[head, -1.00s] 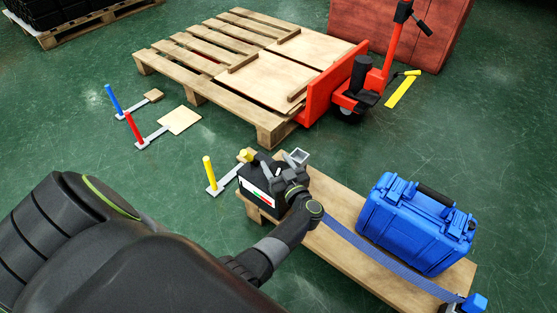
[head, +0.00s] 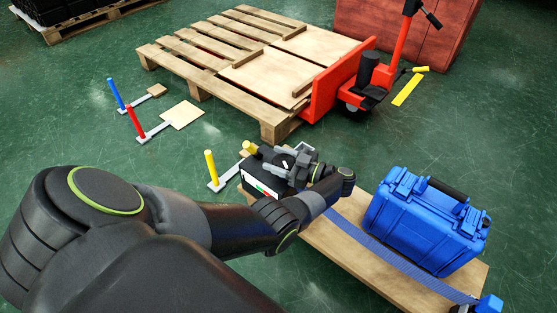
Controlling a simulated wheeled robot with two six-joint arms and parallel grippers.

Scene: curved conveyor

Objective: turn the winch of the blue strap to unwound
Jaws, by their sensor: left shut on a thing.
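My left gripper (head: 287,162) is at the upper right of a black box with a white, green and red label (head: 263,184). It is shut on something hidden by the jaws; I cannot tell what. The blue strap (head: 385,249) lies along the wooden board from the lower right up to beneath my left wrist, where its end is hidden. A blue knob (head: 489,303) on a dark base stands at the strap's lower right end, partly cut off by the picture edge. A yellow knob (head: 250,147) shows behind the black box. My right gripper is not in view.
A blue case (head: 427,222) stands on the wooden board (head: 335,255). Yellow, red and blue posts (head: 211,165) stand on the floor at left. A wooden pallet (head: 215,60) and red pallet jack (head: 340,85) are behind.

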